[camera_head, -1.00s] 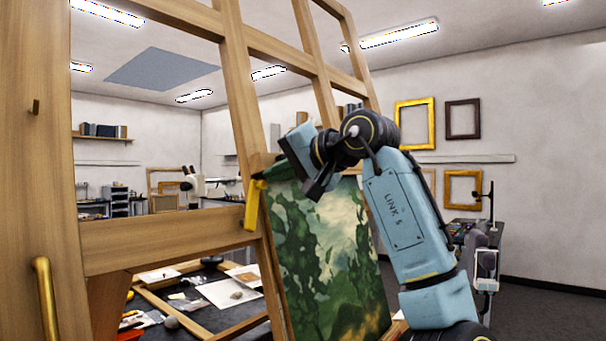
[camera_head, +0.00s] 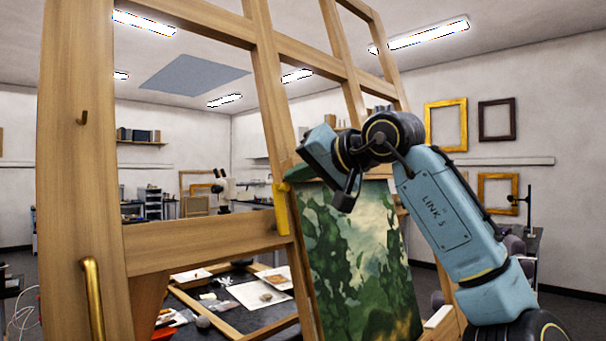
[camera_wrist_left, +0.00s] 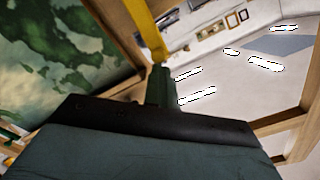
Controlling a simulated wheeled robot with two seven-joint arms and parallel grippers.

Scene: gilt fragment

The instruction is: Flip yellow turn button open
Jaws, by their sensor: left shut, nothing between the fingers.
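The yellow turn button (camera_head: 281,210) sits on the wooden easel frame (camera_head: 268,110), at the left edge of a green landscape painting (camera_head: 355,250). In the head view it hangs nearly upright. My left gripper (camera_head: 299,173) is just above and right of it, by the painting's top left corner. In the left wrist view the yellow turn button (camera_wrist_left: 147,30) runs down to the shut green fingertips (camera_wrist_left: 160,75). Nothing is held between them. I cannot tell whether they touch the button. My right gripper is not in view.
A wooden crossbar (camera_head: 205,244) and a left post with a brass handle (camera_head: 92,298) stand close by. Behind the frame, a dark table (camera_head: 255,318) holds papers and small items. Picture frames (camera_head: 446,125) hang on the far wall.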

